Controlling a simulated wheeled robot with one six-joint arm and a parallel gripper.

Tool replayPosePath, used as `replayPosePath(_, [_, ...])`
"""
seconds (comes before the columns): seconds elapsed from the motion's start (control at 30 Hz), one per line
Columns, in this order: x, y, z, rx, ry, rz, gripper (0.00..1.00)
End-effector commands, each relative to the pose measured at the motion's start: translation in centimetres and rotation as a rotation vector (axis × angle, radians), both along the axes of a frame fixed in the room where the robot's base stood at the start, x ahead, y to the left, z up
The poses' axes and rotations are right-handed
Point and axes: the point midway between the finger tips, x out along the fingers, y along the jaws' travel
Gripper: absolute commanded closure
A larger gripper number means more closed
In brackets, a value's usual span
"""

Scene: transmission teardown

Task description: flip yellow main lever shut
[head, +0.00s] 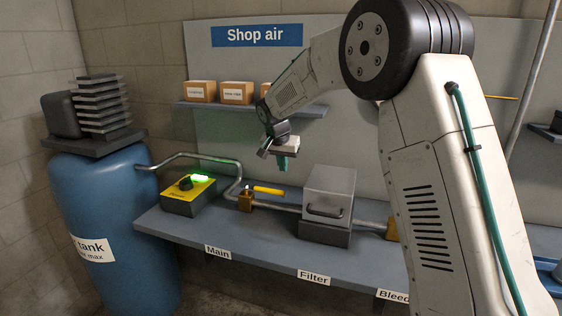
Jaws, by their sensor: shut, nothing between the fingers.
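The yellow main lever (268,190) sticks out to the right from a brass valve (245,203) on the pipe, above the label "Main". It lies roughly along the line of the pipe. My gripper (283,165) is shut and empty, with its teal fingertips pointing down. In the picture it hangs just above the lever, with a gap between them. How far it is from the lever in depth, I cannot tell.
A yellow-topped switch box (188,193) with a lit green light stands left of the valve. A grey filter box (328,200) with a handle stands to the right. A blue tank (110,215) is at the left. A shelf (310,109) with small boxes is behind my gripper.

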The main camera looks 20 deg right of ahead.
Motion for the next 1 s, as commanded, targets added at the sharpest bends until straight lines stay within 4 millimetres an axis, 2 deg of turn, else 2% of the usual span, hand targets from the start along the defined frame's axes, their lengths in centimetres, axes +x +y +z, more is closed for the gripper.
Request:
replayPosePath(0.1, [0.7, -0.6, -2.8, -0.001, 0.004, 0.000, 1.00])
replayPosePath(0.27, [1.4, -1.1, -5.5, 0.000, 0.002, 0.001, 1.00])
replayPosePath(0.33, [0.2, -0.1, -5.4, 0.000, 0.001, 0.003, 1.00])
replayPosePath(0.5, [-1.2, 0.8, -5.8, -0.001, 0.001, 0.001, 1.00])
replayPosePath(1.0, [-1.7, 1.1, -5.9, 0.000, 0.000, -0.002, 1.00])
